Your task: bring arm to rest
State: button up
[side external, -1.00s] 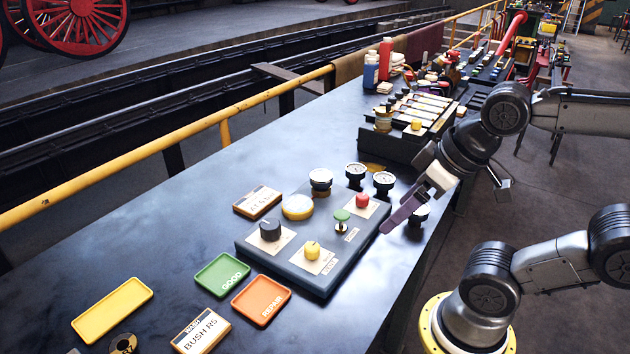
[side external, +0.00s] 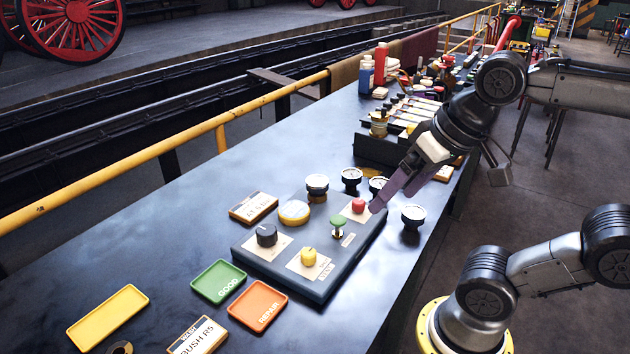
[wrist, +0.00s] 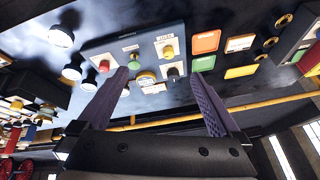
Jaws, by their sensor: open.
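My gripper (side external: 378,205) is in the side external view above the right edge of the bench, close to the red knob end of the control panel (side external: 262,262). In the wrist view its two purple fingers (wrist: 163,92) stand wide apart with nothing between them. I cannot tell whether a finger touches the panel. The panel carries a red knob (side external: 358,206), a green mushroom button (side external: 338,222), a yellow knob (side external: 308,257) and a dark knob (side external: 267,235). A round yellow piece (side external: 294,212) is at the panel's back edge.
Several gauges (side external: 413,216) stand behind and beside the panel. A green tray (side external: 218,282), an orange tray (side external: 257,306) and a yellow tray (side external: 108,318) lie at the front. A rack (side external: 385,150) stands behind my gripper. A yellow rail (side external: 110,165) runs along the left.

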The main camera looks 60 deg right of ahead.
jog(key=w+d+r+m+g, duration=0.1)
jog(key=w+d+r+m, duration=0.2)
jog(key=w+r+m, duration=0.4)
jog(key=w+d+r+m+g, duration=0.2)
jog(key=w+d+r+m, duration=0.15)
jog(key=w, duration=0.65)
jog(key=w+d+f+m+g, duration=0.25)
jog(key=w+d+f, duration=0.25)
jog(key=w+d, duration=0.55)
jog(key=shift+m, duration=0.6)
jog(key=f, duration=0.4)
jog(key=d+f, duration=0.1)
jog(key=f, duration=0.4)
jog(key=w+d+f, duration=0.1)
jog(key=f, duration=0.4)
jog(key=shift+d, duration=0.25)
